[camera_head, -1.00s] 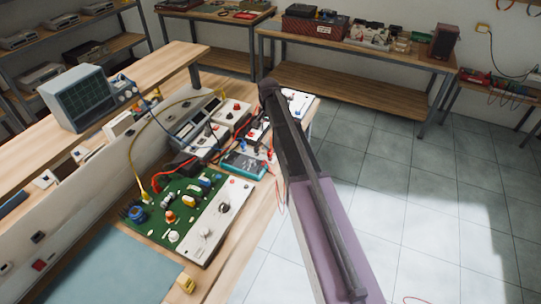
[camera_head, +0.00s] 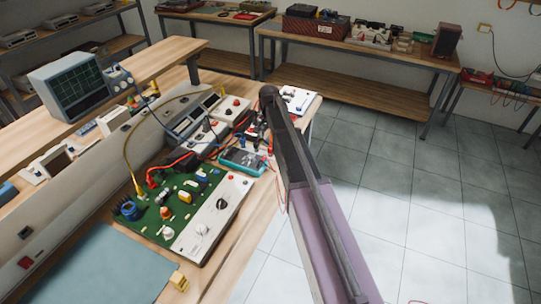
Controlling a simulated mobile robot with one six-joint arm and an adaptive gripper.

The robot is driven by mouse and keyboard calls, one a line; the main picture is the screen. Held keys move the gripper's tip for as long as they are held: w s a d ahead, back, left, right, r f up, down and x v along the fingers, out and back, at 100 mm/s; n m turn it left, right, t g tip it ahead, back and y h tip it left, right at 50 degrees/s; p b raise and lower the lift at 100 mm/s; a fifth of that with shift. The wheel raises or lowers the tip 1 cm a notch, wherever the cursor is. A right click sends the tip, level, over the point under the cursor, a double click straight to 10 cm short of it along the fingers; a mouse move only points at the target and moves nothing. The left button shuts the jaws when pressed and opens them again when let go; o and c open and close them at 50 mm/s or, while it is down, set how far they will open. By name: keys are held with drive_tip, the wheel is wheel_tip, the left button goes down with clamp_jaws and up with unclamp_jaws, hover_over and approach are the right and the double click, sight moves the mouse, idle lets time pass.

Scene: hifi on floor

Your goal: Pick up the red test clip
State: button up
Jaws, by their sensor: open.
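A red clip-like end (camera_head: 152,179) of a red lead sits at the far left corner of the green circuit board (camera_head: 182,195) on the workbench. Another small red piece (camera_head: 270,149) with a thin red wire is at the bench's right edge, beside the teal multimeter (camera_head: 243,161). I cannot tell for sure which of them is the red test clip. My arm, purple and dark grey, rises from the bottom right towards the bench's far right corner. I cannot make out gripper fingers; my gripper is not seen.
An oscilloscope (camera_head: 72,87) stands on the raised shelf at left. Instrument boxes and cables crowd the bench behind the board. A blue mat (camera_head: 105,262) lies in front. Another bench (camera_head: 360,68) stands at the back. The tiled floor (camera_head: 440,190) at right is mostly open.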

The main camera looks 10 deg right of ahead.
sight(270, 147)
drive_tip(key=shift+f+b, duration=0.95)
drive_tip(key=shift+f, duration=0.3)
drive_tip(key=shift+f, duration=0.1)
drive_tip(key=shift+d+f+b, duration=0.15)
drive_tip(key=shift+f+b, duration=1.1)
drive_tip(key=shift+b, duration=0.05)
drive_tip(key=shift+d+f+b, duration=0.1)
drive_tip(key=shift+f+b, duration=1.15)
drive_tip(key=shift+b, duration=0.05)
clamp_jaws()
